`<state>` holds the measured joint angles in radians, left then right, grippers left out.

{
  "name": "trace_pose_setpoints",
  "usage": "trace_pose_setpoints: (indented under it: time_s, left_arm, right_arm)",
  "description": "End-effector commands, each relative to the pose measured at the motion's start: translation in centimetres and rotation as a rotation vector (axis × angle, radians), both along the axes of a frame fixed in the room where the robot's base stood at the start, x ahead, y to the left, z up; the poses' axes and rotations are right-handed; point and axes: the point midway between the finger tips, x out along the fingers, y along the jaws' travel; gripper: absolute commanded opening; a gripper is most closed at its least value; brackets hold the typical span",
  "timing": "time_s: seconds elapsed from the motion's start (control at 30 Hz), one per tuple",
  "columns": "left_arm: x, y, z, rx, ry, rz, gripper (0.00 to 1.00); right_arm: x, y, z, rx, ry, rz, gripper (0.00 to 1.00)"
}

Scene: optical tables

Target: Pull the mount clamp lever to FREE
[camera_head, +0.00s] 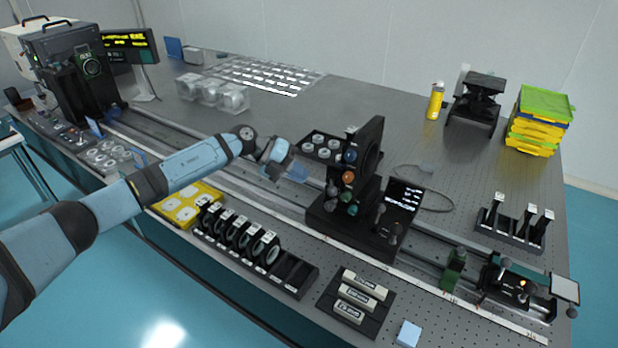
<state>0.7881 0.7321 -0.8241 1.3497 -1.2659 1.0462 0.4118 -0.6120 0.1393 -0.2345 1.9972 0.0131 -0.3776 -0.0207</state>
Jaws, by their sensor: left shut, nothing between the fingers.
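A black upright mount (368,150) with several coloured knobs stands on a black base (340,225) on the rail, right of centre. A small black display box (403,195) with white text sits at its right. I cannot make out the clamp lever or its position at this size. My left gripper (283,172) is shut and empty. It hangs over the rail to the left of the mount and looks apart from it. My right gripper is not in view.
A rack of black ring holders (240,238) and a tray of white labelled pieces (358,297) line the front edge. A green rail carrier (453,270) stands to the right.

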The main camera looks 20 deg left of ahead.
Motion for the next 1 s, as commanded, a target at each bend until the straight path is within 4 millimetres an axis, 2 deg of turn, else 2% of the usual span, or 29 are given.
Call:
trace_pose_setpoints:
  time_s: [0.03,0.2,0.4,0.6,1.0]
  left_arm:
    - [-0.6,1.1,0.5,0.004,-0.002,0.001,0.0]
    - [-2.5,3.8,2.6,0.004,-0.002,0.001,0.0]
    - [-3.9,6.0,4.4,0.002,-0.001,0.0,0.0]
    - [-4.5,6.8,5.2,0.001,-0.001,-0.001,0.0]
    - [-4.5,6.8,5.3,0.0,-0.001,-0.001,0.0]
  right_arm:
    - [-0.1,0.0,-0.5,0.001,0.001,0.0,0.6]
    - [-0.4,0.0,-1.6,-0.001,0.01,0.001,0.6]
    - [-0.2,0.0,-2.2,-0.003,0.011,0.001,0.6]
    - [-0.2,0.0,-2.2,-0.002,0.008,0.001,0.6]
    - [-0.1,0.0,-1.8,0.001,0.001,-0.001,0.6]
